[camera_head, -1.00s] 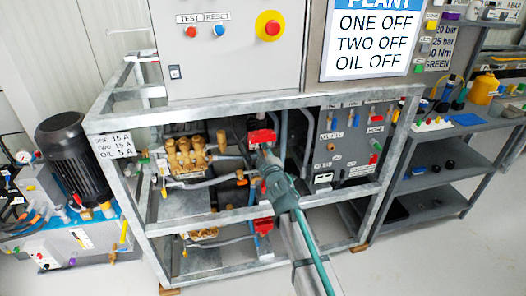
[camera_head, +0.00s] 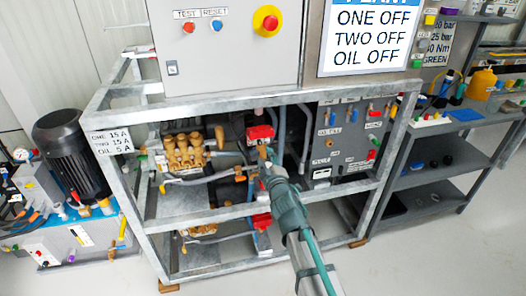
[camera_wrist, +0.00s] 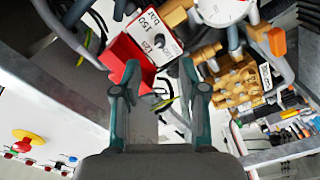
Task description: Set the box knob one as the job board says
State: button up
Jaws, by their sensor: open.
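A red box (camera_head: 261,132) with a pale face sits inside the frame, right of the brass pump. In the wrist view the red box (camera_wrist: 127,60) stands just beyond my fingers, with "150 bar" and "125" labels and a dark round part on its face. A second red box (camera_head: 262,221) is lower down. My gripper (camera_wrist: 160,94) is open and empty, apart from the box. In the head view my gripper (camera_head: 268,167) is just below the upper red box. I cannot tell which knob is one.
The brass pump (camera_head: 186,152) and a gauge (camera_wrist: 222,8) are close to the fingers. Metal frame bars (camera_head: 215,215) and vertical pipes surround the opening. A grey panel (camera_head: 347,140) with coloured knobs stands right. The plant sign (camera_head: 368,40) reads ONE OFF, TWO OFF, OIL OFF.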

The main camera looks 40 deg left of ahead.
jog(key=v, duration=0.5)
dwell(0.3)
